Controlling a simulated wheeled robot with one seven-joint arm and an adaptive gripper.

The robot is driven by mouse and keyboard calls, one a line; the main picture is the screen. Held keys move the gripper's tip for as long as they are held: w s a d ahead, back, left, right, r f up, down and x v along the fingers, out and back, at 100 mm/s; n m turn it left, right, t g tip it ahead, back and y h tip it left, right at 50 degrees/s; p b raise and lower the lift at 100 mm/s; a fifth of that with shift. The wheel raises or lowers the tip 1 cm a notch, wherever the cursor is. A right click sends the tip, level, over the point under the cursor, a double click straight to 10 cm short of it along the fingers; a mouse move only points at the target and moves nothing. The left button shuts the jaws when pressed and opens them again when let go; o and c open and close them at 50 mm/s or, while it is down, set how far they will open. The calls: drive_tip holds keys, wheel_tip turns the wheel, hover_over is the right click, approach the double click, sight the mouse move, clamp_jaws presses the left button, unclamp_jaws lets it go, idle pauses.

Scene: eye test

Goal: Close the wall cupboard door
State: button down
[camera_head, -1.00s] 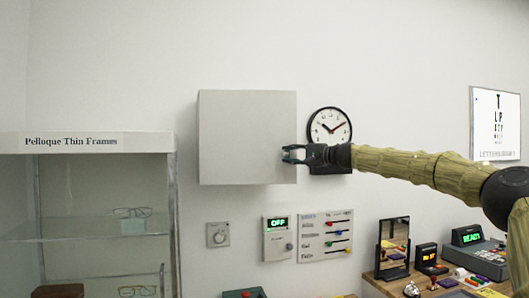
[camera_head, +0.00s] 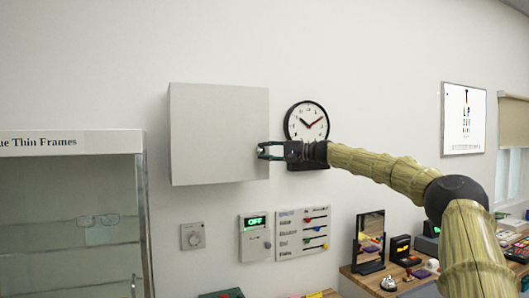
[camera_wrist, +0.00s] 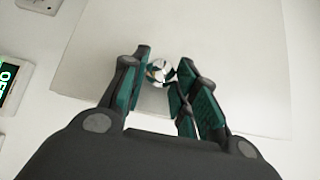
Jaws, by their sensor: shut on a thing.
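The wall cupboard (camera_head: 218,135) is a plain pale grey box on the wall, left of centre in the head view. Its door face looks flat with the box, and no gap shows from here. My gripper (camera_head: 268,151) is at the right edge of the door, reaching in from the right. In the wrist view the pale door panel (camera_wrist: 235,60) fills much of the picture. A small round shiny knob (camera_wrist: 157,71) sits on it between my fingertips. My gripper (camera_wrist: 160,78) is shut on this knob, with one finger on each side.
A round clock (camera_head: 306,122) hangs just behind my gripper. A glass display case (camera_head: 75,215) stands at left, a cluttered desk (camera_head: 365,288) at lower right.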

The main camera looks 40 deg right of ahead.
drive_tip(key=c, duration=1.1)
unclamp_jaws()
drive_tip(key=shift+w, duration=0.1)
drive_tip(key=shift+c, duration=0.2)
drive_tip(key=shift+o, duration=0.2)
drive_tip(key=shift+w+a, duration=0.1)
drive_tip(key=v, duration=1.2)
drive_tip(key=shift+d, duration=0.4)
drive_tip(key=shift+a, duration=0.15)
